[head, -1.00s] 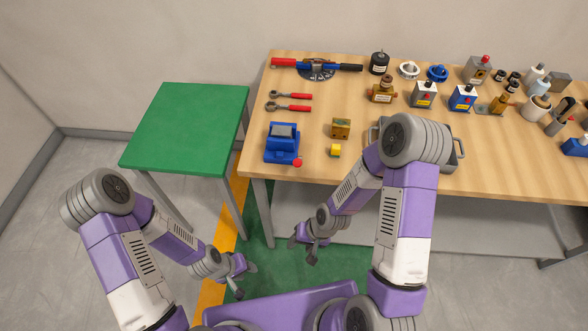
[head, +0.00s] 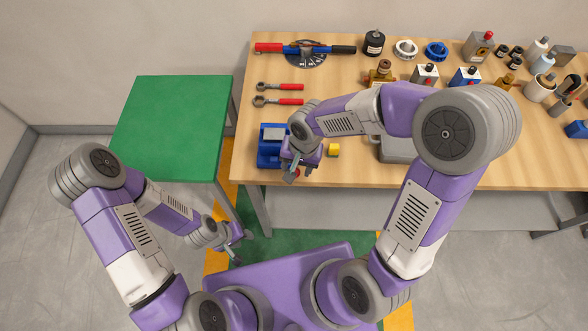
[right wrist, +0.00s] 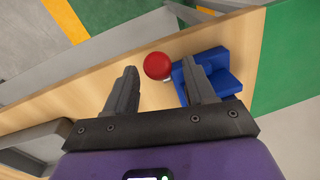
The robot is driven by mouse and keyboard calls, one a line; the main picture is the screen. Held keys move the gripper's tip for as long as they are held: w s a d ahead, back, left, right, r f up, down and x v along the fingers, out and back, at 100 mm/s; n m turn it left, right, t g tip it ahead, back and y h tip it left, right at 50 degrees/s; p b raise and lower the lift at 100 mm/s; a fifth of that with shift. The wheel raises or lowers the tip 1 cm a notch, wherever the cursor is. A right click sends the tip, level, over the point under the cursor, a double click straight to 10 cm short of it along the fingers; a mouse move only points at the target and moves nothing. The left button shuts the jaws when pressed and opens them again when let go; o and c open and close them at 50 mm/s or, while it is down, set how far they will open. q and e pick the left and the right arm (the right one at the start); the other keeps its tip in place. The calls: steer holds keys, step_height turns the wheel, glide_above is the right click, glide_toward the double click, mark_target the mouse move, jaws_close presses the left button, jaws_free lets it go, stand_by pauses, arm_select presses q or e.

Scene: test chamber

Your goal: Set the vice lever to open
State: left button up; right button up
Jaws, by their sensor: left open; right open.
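The blue vice (head: 268,152) stands near the left front edge of the wooden bench, partly hidden by my right gripper. It also shows in the right wrist view (right wrist: 225,72). Its lever ends in a red ball (right wrist: 157,66), seen between and beyond my right fingertips; in the head view only a bit of red (head: 297,173) shows beside the gripper. My right gripper (head: 298,176) is open over the front of the vice, with its fingers (right wrist: 160,80) apart and not visibly touching the ball. My left gripper (head: 236,245) is open and empty, low in front of the green table.
A yellow block (head: 333,150) lies right of the vice. Two red-handled wrenches (head: 280,87) and a torque wrench (head: 305,48) lie behind it. A grey tray (head: 397,150) and several fixtures stand further right. The green table (head: 175,125) at left is bare.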

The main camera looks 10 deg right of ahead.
steer(key=shift+w+a+f+b, duration=0.1)
steer(key=shift+a+f+b, duration=0.1)
steer(key=shift+f, duration=0.95)
steer(key=shift+w+a+f+b, duration=0.1)
steer(key=shift+f+b, duration=0.05)
steer(key=shift+f, duration=0.95)
steer(key=shift+c, duration=0.4)
jaws_close()
